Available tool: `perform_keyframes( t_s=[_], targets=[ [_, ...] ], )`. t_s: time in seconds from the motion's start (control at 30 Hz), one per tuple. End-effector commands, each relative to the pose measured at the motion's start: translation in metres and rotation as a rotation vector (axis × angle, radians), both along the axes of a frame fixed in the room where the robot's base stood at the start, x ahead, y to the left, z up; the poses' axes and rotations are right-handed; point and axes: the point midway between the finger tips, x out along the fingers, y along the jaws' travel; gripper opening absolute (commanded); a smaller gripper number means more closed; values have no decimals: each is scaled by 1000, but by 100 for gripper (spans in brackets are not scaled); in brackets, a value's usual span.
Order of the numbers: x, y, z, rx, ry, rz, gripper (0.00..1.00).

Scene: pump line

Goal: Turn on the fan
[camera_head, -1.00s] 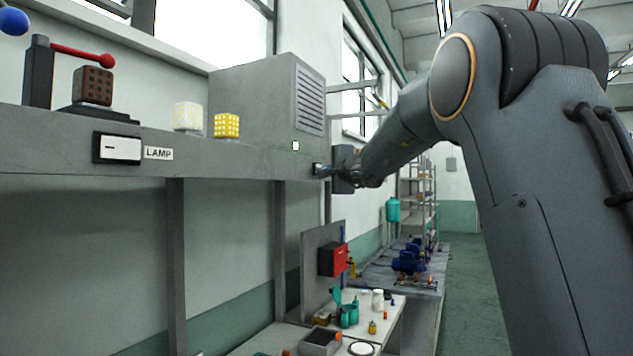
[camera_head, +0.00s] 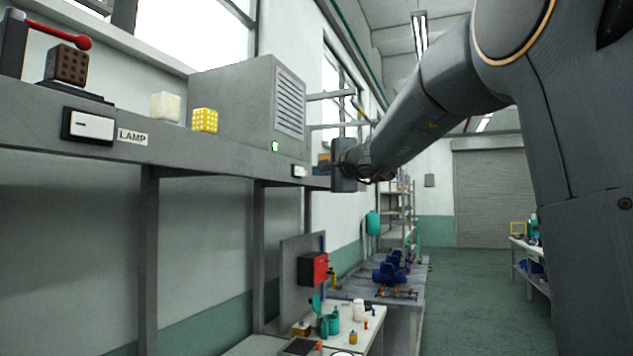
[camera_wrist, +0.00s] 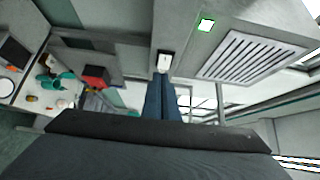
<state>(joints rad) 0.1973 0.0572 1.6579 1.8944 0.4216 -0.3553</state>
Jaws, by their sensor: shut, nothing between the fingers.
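The fan unit is a grey box with a louvred grille (camera_head: 290,103) on the shelf; the grille also shows in the wrist view (camera_wrist: 250,57). A small indicator light (camera_head: 275,146) below it glows green, also in the wrist view (camera_wrist: 206,25). A small white switch (camera_head: 299,171) sits on the shelf's front edge, below and right of the light. My gripper (camera_head: 320,166) is just right of the switch in the head view. In the wrist view its two blue fingers (camera_wrist: 161,84) are together and empty, with the switch (camera_wrist: 164,61) just beyond their tips, apparently apart from them.
A second switch (camera_head: 88,126) labelled LAMP is on the same shelf edge (camera_head: 200,150), to the left. Yellow (camera_head: 205,120) and pale (camera_head: 165,106) cubes stand on the shelf. Below are a bench (camera_head: 362,330) with small items and a red box (camera_head: 313,268).

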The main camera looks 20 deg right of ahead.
Motion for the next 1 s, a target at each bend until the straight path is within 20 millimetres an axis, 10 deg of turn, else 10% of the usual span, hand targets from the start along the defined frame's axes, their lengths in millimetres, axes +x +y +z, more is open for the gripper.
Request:
perform_keyframes(
  t_s=[0.3,1.0],
  targets=[
    [-32,-2,-1,0,0,-3,0],
    [-34,1,-13,-20,22,3,0]
  ],
)
